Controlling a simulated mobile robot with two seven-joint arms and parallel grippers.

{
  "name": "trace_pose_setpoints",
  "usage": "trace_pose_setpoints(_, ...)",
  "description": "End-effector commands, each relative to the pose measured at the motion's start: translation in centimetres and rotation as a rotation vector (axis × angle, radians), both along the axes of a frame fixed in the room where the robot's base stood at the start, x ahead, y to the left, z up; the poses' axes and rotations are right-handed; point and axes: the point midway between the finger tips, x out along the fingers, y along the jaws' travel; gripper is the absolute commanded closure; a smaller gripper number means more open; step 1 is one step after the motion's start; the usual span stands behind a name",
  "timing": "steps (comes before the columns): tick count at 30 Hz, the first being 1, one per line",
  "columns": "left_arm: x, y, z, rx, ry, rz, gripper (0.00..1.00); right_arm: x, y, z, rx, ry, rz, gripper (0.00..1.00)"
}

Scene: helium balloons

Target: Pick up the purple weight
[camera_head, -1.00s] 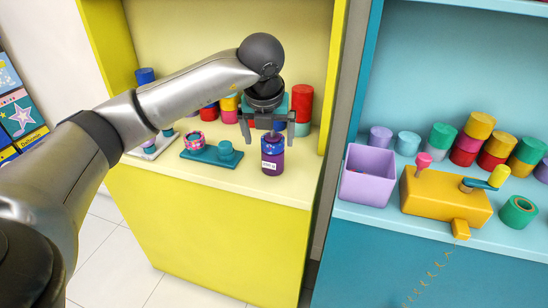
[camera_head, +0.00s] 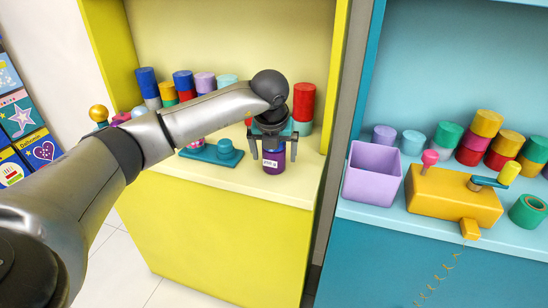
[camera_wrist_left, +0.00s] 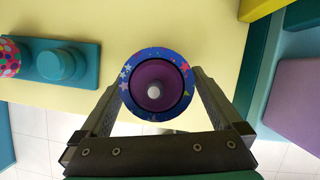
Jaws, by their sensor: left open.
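The purple weight (camera_head: 274,160) is a small upright cylinder with a white label, standing near the front edge of the yellow shelf. My left gripper (camera_head: 273,148) is lowered over its top, with a finger on either side. In the left wrist view the weight (camera_wrist_left: 155,84) shows from above, with a blue starred rim and a purple hollow. The open fingers of the left gripper (camera_wrist_left: 156,110) stand on both sides of it there. I cannot tell whether they touch it. The weight's upper part is hidden by the gripper in the head view. My right gripper is not in view.
A teal stand (camera_head: 212,153) is left of the weight. A red cylinder (camera_head: 304,102) stands behind it to the right. Several coloured cylinders line the shelf's back. A purple bin (camera_head: 371,173) and an orange box (camera_head: 453,196) sit on the blue shelf.

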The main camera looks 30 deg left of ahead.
Motion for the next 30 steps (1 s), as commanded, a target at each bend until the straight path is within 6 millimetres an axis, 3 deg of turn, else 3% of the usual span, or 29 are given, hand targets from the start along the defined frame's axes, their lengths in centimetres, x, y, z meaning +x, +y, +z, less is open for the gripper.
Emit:
trace_pose_setpoints(5,0.39,0.24,-1.25,0.0,0.0,0.0,0.0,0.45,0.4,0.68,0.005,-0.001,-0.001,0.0)
trace_pose_setpoints(14,0.46,0.26,-1.36,0.0,0.0,0.0,0.0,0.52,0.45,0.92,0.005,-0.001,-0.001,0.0)
trace_pose_setpoints(30,0.45,0.25,-1.34,0.0,0.0,0.0,0.6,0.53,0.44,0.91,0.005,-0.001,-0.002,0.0)
